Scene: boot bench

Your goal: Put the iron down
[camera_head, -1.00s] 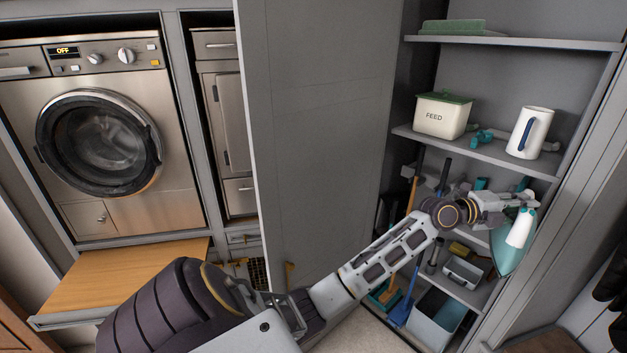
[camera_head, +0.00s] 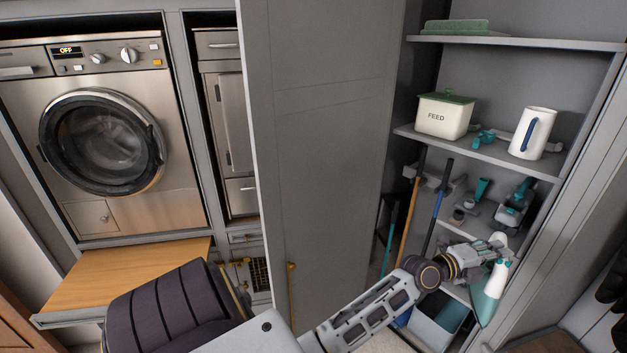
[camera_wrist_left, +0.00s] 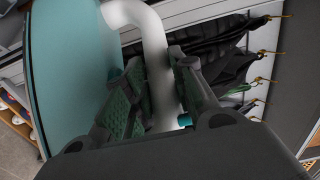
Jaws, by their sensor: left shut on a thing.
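The iron (camera_head: 486,305) has a teal plate and a white handle. It hangs tilted in front of the lower part of the open cupboard, at the right in the head view. My left gripper (camera_head: 499,248) is shut on the iron's white handle. In the left wrist view, the handle (camera_wrist_left: 153,50) passes between the padded fingers, and the teal plate (camera_wrist_left: 68,65) stands to their left. The iron's far side is hidden. My right gripper is not in view.
The upper cupboard shelf holds a FEED tin (camera_head: 442,116) and a white jug (camera_head: 532,133). A grey cupboard door (camera_head: 320,150) stands left of the opening. A pull-out wooden board (camera_head: 125,275) lies below the washing machine (camera_head: 105,140), its top clear. A bin (camera_head: 437,320) sits low in the cupboard.

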